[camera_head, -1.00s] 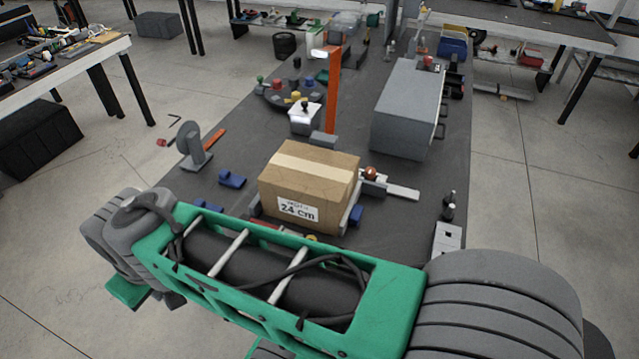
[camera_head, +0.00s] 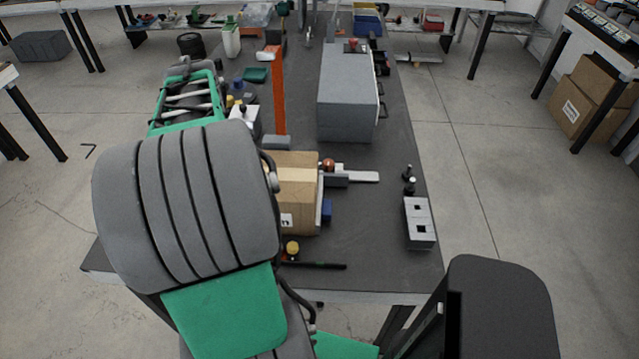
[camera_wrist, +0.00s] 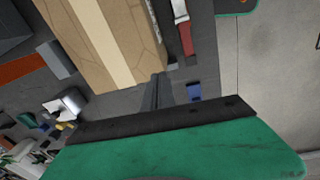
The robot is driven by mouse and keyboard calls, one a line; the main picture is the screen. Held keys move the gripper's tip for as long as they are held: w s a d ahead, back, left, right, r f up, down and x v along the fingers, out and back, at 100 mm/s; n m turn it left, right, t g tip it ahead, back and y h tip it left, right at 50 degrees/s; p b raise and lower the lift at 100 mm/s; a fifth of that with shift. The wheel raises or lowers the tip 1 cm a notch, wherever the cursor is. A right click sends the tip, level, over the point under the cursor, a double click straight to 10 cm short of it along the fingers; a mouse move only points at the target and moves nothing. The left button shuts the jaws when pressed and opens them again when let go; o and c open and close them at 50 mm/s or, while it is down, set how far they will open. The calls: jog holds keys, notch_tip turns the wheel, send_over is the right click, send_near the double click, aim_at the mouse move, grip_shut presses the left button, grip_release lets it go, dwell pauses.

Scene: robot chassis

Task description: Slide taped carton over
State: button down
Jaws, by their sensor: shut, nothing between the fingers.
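The taped carton (camera_head: 297,178) is a brown cardboard box with a pale tape strip along its top. It stands on the dark table in the head view, its left part hidden behind my arm. In the wrist view the carton (camera_wrist: 105,42) fills the upper middle, the tape running down its length. My gripper (camera_wrist: 160,78) shows there as dark narrow fingers, shut with nothing between them, close beside the carton's lower right edge. I cannot tell whether they touch it. In the head view my gripper is hidden by my arm.
A grey drawer cabinet (camera_head: 346,98) stands behind the carton, with an orange post (camera_head: 279,90) to its left. A grey-white slide (camera_head: 350,177) and a blue block (camera_head: 327,210) are right of the carton. A holed block (camera_head: 418,222) sits near the right edge.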

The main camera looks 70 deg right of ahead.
send_over(301, 179)
notch_tip(301, 179, down, 2)
jog(key=shift+g+y, duration=0.3)
jog(key=s+d+f, duration=0.2)
jog(key=s+d, duration=0.1)
jog(key=s, duration=0.6)
jog(key=shift+n, duration=0.5)
jog(key=w+f+p, duration=0.1)
jog(key=f, duration=0.2)
jog(key=w+f+p, duration=0.1)
jog(key=f, duration=0.2)
jog(key=w+f+p, duration=0.1)
jog(key=f, duration=0.2)
jog(key=shift+w+a+p, duration=0.2)
jog(key=shift+a+p, duration=0.05)
jog(key=shift+p, duration=0.15)
jog(key=shift+w+f, duration=0.2)
jog(key=shift+w, duration=0.1)
jog(key=shift+w, duration=0.3)
jog(key=shift+w+a+b, duration=0.2)
jog(key=shift+w+b, duration=0.1)
jog(key=shift+w, duration=0.15)
